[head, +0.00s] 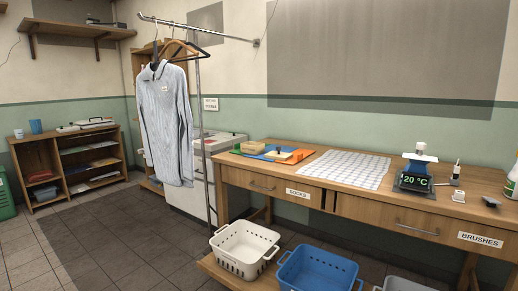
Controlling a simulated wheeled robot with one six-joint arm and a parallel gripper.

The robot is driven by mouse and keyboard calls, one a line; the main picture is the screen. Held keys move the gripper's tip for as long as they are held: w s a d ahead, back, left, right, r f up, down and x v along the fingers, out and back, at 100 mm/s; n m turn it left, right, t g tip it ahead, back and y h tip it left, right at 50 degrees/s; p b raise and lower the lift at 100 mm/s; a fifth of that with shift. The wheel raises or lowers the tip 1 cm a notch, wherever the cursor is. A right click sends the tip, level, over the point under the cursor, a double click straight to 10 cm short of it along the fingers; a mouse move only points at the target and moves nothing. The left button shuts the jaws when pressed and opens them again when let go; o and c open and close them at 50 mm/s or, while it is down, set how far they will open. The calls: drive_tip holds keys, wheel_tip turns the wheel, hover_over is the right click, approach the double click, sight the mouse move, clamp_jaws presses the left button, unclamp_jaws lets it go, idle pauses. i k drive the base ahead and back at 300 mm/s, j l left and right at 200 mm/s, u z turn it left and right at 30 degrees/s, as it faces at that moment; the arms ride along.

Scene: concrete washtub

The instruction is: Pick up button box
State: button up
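I cannot tell for sure which thing is the button box. A small wooden piece with a dark top (279,155) lies on or by the sheet, too small to make out.
A white basket (244,250) and a blue basket (317,271) stand below. A grey sweater (166,122) hangs left. Floor at left is clear.

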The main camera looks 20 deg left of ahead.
sight(254, 148)
drive_tip(key=i+u, duration=0.85)
drive_tip(key=i+l+u, duration=0.25)
drive_tip(key=u, duration=0.2)
drive_tip(key=i+u, duration=0.25)
drive_tip(key=i, duration=0.15)
drive_tip(key=i+u, duration=0.25)
drive_tip(key=i, duration=0.15)
drive_tip(key=i+z, duration=0.35)
drive_tip(key=i+j+z, duration=0.15)
drive_tip(key=z, duration=0.2)
drive_tip(key=i+j+z, duration=0.2)
drive_tip(key=i+z, duration=0.15)
drive_tip(key=i+j+z, duration=0.25)
drive_tip(key=i+z, duration=0.2)
drive_tip(key=i+j+z, duration=0.45)
drive_tip(key=k+l, duration=0.05)
drive_tip(key=l, duration=0.05)
